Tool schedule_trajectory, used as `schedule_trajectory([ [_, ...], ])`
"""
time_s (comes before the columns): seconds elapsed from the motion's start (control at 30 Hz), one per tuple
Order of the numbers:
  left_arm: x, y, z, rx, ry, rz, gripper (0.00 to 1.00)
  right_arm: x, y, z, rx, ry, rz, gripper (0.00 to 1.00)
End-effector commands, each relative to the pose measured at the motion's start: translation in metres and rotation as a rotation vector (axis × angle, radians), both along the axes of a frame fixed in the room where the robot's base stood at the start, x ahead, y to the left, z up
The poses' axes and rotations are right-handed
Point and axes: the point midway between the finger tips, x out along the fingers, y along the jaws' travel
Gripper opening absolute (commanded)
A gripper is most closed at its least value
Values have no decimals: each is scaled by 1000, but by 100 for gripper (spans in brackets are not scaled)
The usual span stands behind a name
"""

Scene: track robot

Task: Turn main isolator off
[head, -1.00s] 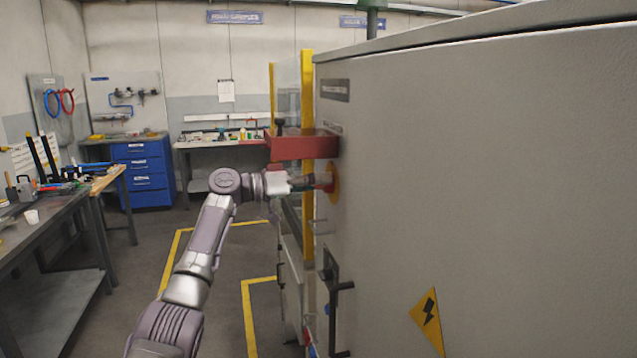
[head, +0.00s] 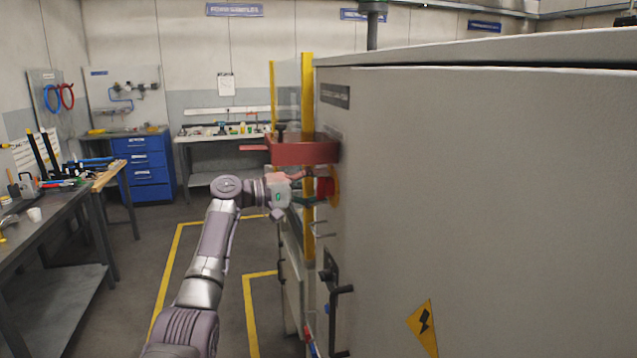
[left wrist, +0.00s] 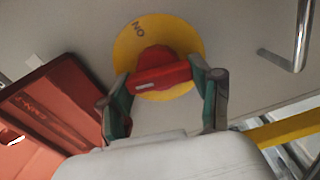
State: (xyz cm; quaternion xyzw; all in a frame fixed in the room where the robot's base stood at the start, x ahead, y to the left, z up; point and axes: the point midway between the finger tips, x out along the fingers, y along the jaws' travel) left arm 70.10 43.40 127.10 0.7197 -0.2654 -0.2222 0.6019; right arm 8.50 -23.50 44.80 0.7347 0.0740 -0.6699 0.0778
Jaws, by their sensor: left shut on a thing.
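The main isolator is a red rotary handle (left wrist: 162,72) on a round yellow plate (left wrist: 190,38) with "ON" printed near its rim. It is fixed to the side of a large grey cabinet (head: 480,190), and the red handle (head: 324,188) shows edge-on in the head view. My left gripper (left wrist: 163,85) is shut on the red handle, with one green-padded finger at each end of its bar. In the head view my left gripper (head: 305,187) reaches the handle from the left. The handle's far side is hidden. My right gripper is not in view.
A dark red box (head: 304,150) juts out just above the handle. A metal pull handle (left wrist: 298,40) is close by on the panel. A black lever (head: 340,300) sits lower on the cabinet. Yellow posts (head: 307,100) stand behind. Open floor lies left, before a workbench (head: 50,230).

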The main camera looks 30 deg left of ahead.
Motion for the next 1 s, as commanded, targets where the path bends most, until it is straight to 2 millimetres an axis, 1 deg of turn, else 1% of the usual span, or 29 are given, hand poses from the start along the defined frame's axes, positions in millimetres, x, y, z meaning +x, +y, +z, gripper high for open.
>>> schedule_trajectory([
  [0.03, 0, 1, 2, -23, 16, 3, 29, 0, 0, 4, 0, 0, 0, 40],
  [0.33, 0, 1, 0, -114, 96, 2, 29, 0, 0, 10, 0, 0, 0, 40],
  [0.9, 0, 1, -1, -136, 115, 2, 29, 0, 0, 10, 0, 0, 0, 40],
  [0.93, 0, 1, -1, -136, 115, 2, 67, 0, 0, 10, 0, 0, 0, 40],
  [0.97, 0, 1, -1, -136, 115, 2, 72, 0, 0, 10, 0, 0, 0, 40],
  [1.0, 0, 1, -1, -136, 115, 2, 72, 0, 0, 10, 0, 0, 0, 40],
])
